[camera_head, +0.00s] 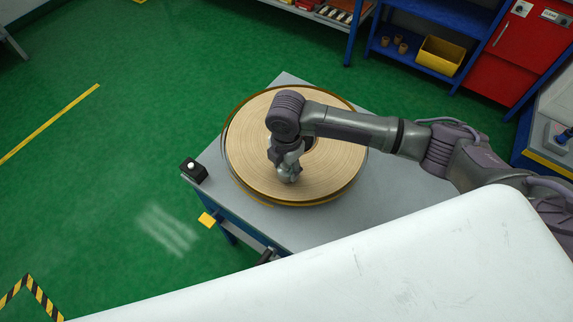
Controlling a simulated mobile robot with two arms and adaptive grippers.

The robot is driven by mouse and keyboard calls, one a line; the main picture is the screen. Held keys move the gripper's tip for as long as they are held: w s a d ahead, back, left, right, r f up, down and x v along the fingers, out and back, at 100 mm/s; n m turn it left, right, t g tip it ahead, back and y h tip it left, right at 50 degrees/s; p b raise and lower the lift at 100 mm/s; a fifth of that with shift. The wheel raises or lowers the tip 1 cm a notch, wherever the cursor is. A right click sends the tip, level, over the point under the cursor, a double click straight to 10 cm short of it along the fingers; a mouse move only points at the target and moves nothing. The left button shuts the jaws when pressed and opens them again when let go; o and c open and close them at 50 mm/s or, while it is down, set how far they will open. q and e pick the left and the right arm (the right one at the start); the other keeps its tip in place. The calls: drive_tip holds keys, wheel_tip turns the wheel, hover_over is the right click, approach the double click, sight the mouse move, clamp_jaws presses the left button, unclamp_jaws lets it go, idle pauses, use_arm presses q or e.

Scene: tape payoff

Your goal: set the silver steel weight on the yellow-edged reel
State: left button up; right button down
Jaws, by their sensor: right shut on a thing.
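The yellow-edged reel (335,172) is a wide, flat disc of tan wound tape with a dark yellow rim. It lies flat on a grey-topped table (395,195). My right arm reaches over it from the right. My right gripper (289,172) points down over the reel's middle and is shut on a small silver piece, apparently the steel weight. The fingers hide most of the weight, and I cannot tell whether it touches the tape. The reel's dark centre hole (311,142) shows partly behind the gripper. My left gripper is out of view.
Behind stand a blue shelf with a yellow bin (440,56) and a red cabinet (514,45). Green floor on the left is clear.

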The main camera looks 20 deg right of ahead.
drive_tip(key=c, duration=0.5)
unclamp_jaws()
drive_tip(key=shift+f, duration=0.1)
wheel_tip(320, 180, up, 12)
drive_tip(key=b, duration=0.1)
drive_tip(key=shift+s, duration=0.1)
idle(0.4)
